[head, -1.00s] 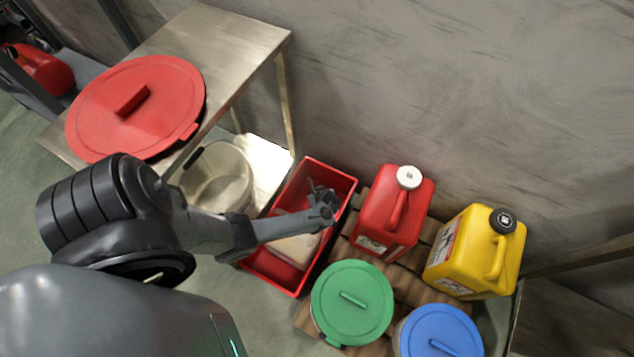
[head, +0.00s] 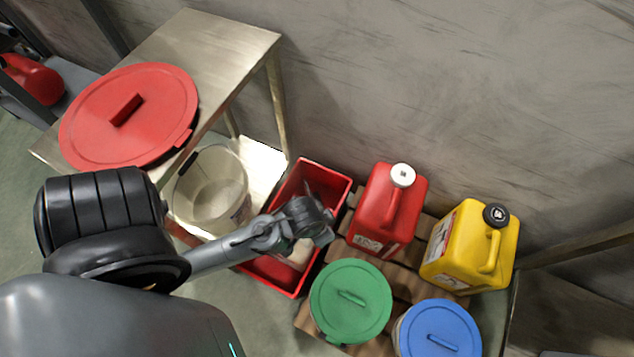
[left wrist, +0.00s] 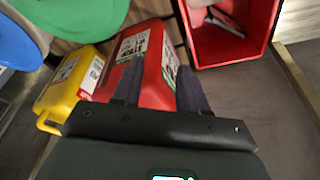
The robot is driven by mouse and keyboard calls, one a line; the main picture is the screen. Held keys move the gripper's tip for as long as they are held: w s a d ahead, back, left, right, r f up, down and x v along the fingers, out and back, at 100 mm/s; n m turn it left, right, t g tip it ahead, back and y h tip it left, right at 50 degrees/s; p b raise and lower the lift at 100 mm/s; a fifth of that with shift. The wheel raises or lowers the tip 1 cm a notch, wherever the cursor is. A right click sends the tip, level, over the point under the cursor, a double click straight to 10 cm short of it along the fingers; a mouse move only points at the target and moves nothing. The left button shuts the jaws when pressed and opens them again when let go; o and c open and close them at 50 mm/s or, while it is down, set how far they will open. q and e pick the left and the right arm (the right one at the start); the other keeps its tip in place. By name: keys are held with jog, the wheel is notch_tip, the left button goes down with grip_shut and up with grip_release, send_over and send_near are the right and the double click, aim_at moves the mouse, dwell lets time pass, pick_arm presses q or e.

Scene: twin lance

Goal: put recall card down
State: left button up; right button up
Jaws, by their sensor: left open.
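My left gripper (head: 326,232) is over the right side of the red bin (head: 344,178) in the head view. In the left wrist view its two fingers (left wrist: 160,86) stand apart with nothing between them, in front of the red jerrycan (left wrist: 157,92). The red bin (left wrist: 250,56) is at the top right there, with a pale, thin piece (left wrist: 228,22) inside that I cannot identify for sure as the recall card. In the head view a beige item (head: 300,254) lies in the bin, partly hidden by my arm. My right gripper is not in view.
The red jerrycan (head: 376,212), a yellow jerrycan (head: 458,250), and green-lidded (head: 351,322) and blue-lidded (head: 438,338) tubs stand on a wooden pallet right of the bin. A steel table (head: 222,50) with a red lid (head: 100,130) and an empty clear bucket (head: 210,200) are left.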

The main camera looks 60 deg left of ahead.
pick_arm(q)
notch_tip(320, 180, up, 5)
jog(key=s+d+m, duration=0.1)
jog(key=s+m, duration=0.1)
jog(key=shift+s+r, duration=0.2)
jog(key=shift+s, duration=0.2)
jog(key=shift+d+r, duration=0.1)
notch_tip(320, 180, up, 65)
jog(key=p, duration=6.4)
jog(key=shift+f+p, duration=0.2)
jog(key=shift+p, duration=0.2)
